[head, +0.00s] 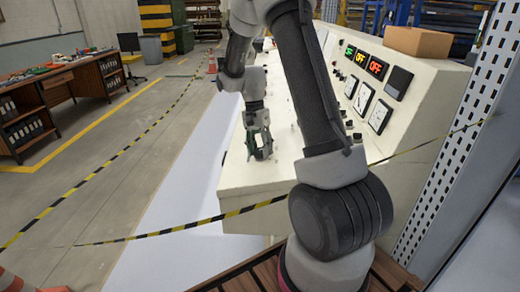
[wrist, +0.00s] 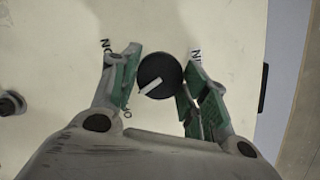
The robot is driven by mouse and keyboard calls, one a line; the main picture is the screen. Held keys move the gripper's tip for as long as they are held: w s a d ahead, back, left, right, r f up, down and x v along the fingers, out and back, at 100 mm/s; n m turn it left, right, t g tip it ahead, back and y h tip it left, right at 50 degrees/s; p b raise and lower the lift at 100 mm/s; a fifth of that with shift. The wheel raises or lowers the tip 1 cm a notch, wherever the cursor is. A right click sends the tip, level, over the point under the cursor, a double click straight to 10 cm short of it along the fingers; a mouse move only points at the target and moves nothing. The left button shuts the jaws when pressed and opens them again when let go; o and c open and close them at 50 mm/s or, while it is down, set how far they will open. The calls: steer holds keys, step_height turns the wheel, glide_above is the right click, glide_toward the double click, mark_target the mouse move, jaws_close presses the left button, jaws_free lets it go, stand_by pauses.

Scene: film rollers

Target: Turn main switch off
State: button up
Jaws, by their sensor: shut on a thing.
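The switch, a round black knob (wrist: 158,75) with a white pointer bar, is on the cream console top in the wrist view. The pointer slants from upper right to lower left. Partly hidden dark lettering is printed around it. My gripper (wrist: 162,78) has its green-padded fingers on the left and right of the knob and is shut on it. In the head view my gripper (head: 260,145) is low over the console top (head: 240,180); the knob is hidden there.
Another small knob (wrist: 11,103) is at the left in the wrist view. The sloped panel has lit displays (head: 376,67) and dials (head: 379,116). A cardboard box (head: 418,42) sits on top. Striped tape (head: 230,213) crosses before the console; a perforated post (head: 445,150) stands right.

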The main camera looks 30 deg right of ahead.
steer(key=shift+w+n, duration=0.1)
steer(key=shift+n, duration=0.9)
steer(key=o, duration=1)
steer(key=shift+r, duration=0.1)
steer(key=v, duration=1.1)
steer(key=shift+w+a+r, duration=0.2)
steer(key=shift+w+r, duration=0.05)
steer(key=shift+r, duration=0.1)
